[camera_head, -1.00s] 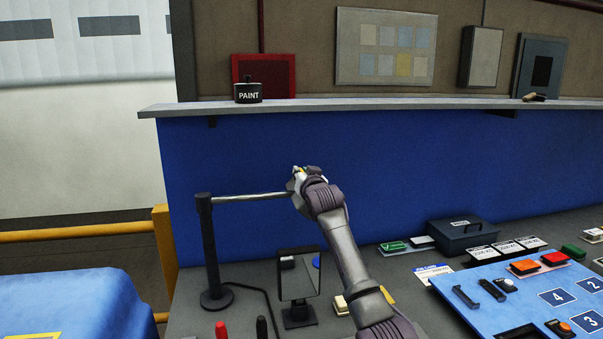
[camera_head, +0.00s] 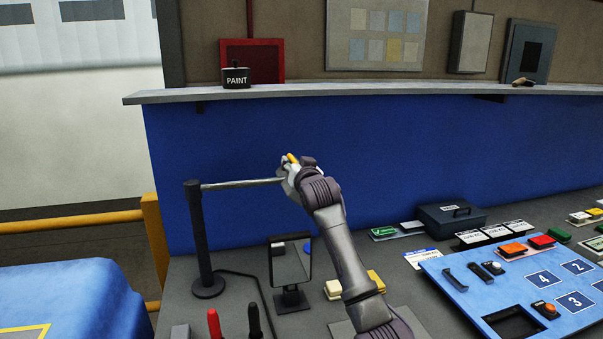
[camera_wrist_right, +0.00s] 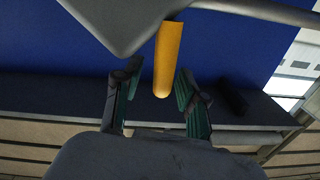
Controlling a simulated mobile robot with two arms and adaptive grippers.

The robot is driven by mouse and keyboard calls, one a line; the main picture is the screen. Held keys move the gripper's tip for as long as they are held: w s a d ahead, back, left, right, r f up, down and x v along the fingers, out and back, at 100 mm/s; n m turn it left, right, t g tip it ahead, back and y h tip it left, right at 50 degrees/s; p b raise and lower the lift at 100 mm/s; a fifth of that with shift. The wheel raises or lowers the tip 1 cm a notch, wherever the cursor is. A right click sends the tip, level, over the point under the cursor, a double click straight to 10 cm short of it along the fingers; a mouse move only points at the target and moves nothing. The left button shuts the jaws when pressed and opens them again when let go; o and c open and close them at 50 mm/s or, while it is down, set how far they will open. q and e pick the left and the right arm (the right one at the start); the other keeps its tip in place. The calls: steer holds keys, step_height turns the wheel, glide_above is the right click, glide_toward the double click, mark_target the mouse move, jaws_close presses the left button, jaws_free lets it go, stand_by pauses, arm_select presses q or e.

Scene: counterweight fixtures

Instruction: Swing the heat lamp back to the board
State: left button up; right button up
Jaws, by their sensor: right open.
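The heat lamp stands on a black post (camera_head: 198,240) at the left of the bench. Its metal arm (camera_head: 240,184) reaches right, at roughly a right angle to the post, and ends at my right gripper (camera_head: 288,170). In the right wrist view, the grey lamp head (camera_wrist_right: 125,20) fills the top, and a yellow handle (camera_wrist_right: 168,60) points down from it. My right gripper (camera_wrist_right: 157,78) is open, with one finger on each side of the handle; I cannot tell whether they touch it. The blue board (camera_head: 450,285) with numbered squares lies at the right, away from the lamp. My left gripper is out of view.
A small mirror on a stand (camera_head: 290,265) stands below the lamp arm. Red (camera_head: 214,325) and black (camera_head: 254,322) handles stick up at the front. A dark box (camera_head: 450,218) sits behind the board. A shelf (camera_head: 330,92) with a paint pot (camera_head: 236,77) runs above.

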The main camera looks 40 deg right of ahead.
steer(key=v, duration=0.7)
steer(key=shift+s, duration=0.4)
steer(key=shift+a+f, duration=0.1)
steer(key=shift+a, duration=0.05)
